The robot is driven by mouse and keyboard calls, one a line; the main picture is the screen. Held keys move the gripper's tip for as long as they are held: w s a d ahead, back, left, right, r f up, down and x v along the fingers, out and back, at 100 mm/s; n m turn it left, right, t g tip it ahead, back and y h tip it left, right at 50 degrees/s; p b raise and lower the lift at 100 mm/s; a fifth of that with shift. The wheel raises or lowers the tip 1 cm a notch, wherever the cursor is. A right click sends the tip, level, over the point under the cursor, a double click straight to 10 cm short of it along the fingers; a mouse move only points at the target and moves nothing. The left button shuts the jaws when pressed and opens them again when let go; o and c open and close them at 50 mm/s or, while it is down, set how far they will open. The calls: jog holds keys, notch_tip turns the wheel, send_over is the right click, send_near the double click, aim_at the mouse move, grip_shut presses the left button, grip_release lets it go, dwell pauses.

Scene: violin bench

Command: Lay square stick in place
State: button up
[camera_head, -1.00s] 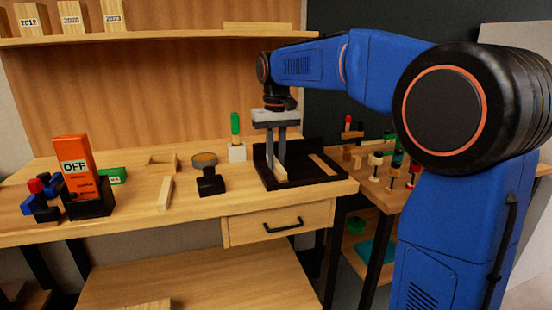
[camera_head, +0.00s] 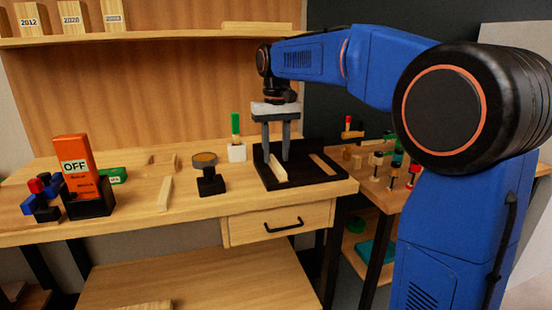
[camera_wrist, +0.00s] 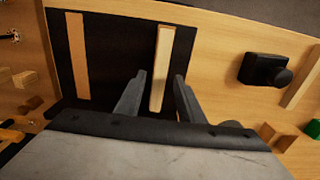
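A pale square stick (camera_head: 278,169) lies in the left part of a black tray (camera_head: 300,181) on the bench. The wrist view also shows this stick (camera_wrist: 161,66) on the dark tray floor (camera_wrist: 118,50). My gripper (camera_head: 276,156) is open just above the stick, with no finger visibly touching it. In the wrist view, the fingertips (camera_wrist: 160,79) stand on either side of the stick with gaps. Whether the stick sits fully down in a slot cannot be told.
A flat wooden strip (camera_head: 324,164) shows in the tray's right part. Another stick (camera_head: 165,193) lies on the bench at left, beside a black stand with a round top (camera_head: 208,181). An orange OFF box (camera_head: 77,168) is farther left.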

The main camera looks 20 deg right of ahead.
aim_at(277, 164)
notch_tip(277, 164, up, 10)
dwell(0.4)
jog(key=shift+s, duration=0.15)
jog(key=s+d+f+t, duration=0.2)
jog(key=s+d+f, duration=0.1)
jog(key=s+f, duration=1.1)
jog(key=s+d+f+t, duration=0.2)
jog(key=s+d+f, duration=0.2)
jog(key=s+f, duration=1)
jog(key=s, duration=0.5)
jog(key=shift+t, duration=0.4)
